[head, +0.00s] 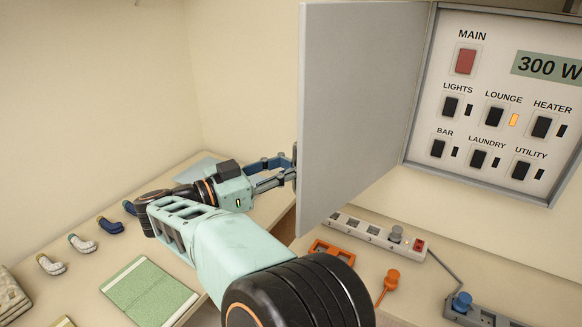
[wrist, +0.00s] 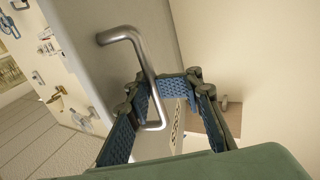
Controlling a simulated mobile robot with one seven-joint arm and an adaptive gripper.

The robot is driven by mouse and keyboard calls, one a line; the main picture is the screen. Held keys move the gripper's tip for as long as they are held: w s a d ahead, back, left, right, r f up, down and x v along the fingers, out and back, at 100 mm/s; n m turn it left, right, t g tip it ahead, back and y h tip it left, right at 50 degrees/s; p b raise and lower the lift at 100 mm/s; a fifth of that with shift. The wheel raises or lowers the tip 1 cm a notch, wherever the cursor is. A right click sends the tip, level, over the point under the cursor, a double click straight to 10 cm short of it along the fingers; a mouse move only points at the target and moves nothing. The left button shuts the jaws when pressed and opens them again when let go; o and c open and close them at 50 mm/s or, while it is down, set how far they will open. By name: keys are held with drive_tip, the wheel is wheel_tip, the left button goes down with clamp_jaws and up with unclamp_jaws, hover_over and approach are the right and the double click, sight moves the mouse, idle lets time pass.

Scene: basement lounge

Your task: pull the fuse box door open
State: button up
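The fuse box (head: 495,60) is on the wall at the upper right of the head view, with its switches and a "300 W" display exposed. Its grey door (head: 360,100) stands swung wide out from the box, its free edge toward the left. The door also fills the upper middle of the wrist view (wrist: 85,35). A bent metal bar handle (wrist: 122,36) is on the door. My gripper (head: 290,170) is at the door's free edge. In the wrist view its fingertips (wrist: 160,90) close around the handle bar.
Below is a counter with several rolled glove-like items (head: 82,244), a green mat (head: 150,292), a white power strip (head: 370,231), an orange plug (head: 389,282) and a blue plug (head: 462,302). Open air lies left of the door, before the bare wall.

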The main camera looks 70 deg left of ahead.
drive_tip(key=shift+w+d, duration=0.1)
drive_tip(key=shift+w, duration=0.15)
drive_tip(key=shift+s, duration=0.1)
drive_tip(key=shift+s, duration=0.25)
drive_tip(key=s+d, duration=0.2)
drive_tip(key=s, duration=0.9)
drive_tip(key=shift+s, duration=0.15)
